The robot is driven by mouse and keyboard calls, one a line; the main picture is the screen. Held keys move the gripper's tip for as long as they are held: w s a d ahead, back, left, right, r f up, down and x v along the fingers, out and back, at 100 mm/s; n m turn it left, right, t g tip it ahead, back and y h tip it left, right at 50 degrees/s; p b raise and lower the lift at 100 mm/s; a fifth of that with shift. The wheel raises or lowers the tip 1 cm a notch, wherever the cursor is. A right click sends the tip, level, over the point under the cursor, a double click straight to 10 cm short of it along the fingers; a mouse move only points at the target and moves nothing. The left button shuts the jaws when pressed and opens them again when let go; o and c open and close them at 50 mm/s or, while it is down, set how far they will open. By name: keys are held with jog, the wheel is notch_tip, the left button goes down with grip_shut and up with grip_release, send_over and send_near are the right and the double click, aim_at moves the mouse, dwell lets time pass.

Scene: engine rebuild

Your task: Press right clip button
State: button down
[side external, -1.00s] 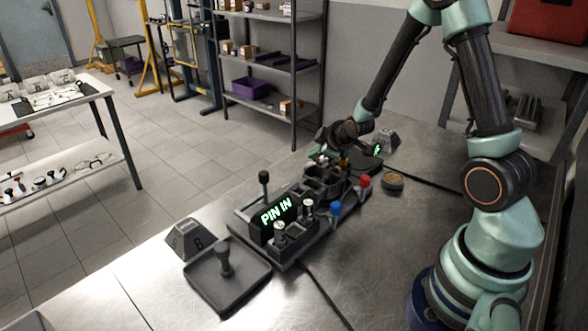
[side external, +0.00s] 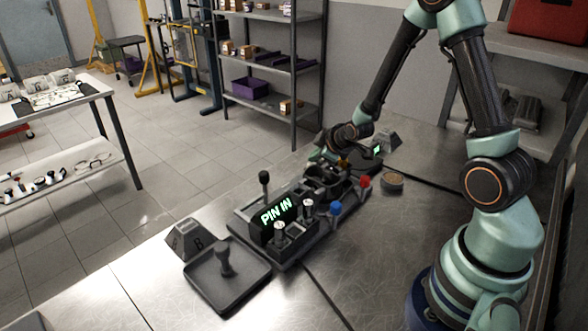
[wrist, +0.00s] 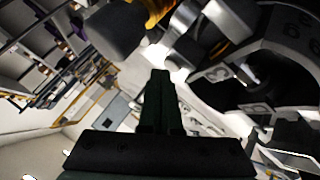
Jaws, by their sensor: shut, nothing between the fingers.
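A dark fixture (side external: 309,228) stands on the metal bench in the side view, with a screen (side external: 277,211) reading "PIN IN" in green. On its front edge are a blue button (side external: 336,208) and a red button (side external: 365,182). No label shows which one is the right clip button. My gripper (side external: 319,157) is at the far end of the fixture, partly hidden behind its raised parts, away from both coloured buttons. In the wrist view its dark fingers (wrist: 160,100) are together and empty, close to silver and orange parts; contact cannot be told.
Silver-topped pins (side external: 280,228) and a black lever (side external: 264,178) rise from the fixture. A tray with a knob (side external: 226,275) and an A/B block (side external: 186,238) lie at the near left. A round disc (side external: 392,179) sits right of the fixture.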

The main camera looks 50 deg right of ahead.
jog(key=shift+f, duration=0.45)
dwell(0.5)
jog(key=shift+r, duration=0.9)
jog(key=shift+r, duration=2.5)
jog(key=s+a+r+m+g+y, duration=0.2)
jog(key=s+a+r+m, duration=0.3)
jog(key=s+a+r, duration=0.8)
jog(key=s+a+g, duration=0.1)
jog(key=s+a, duration=0.1)
jog(key=s, duration=0.1)
jog(key=shift+s+r+y, duration=0.2)
jog(key=shift+s+y, duration=0.1)
jog(key=shift+y, duration=0.1)
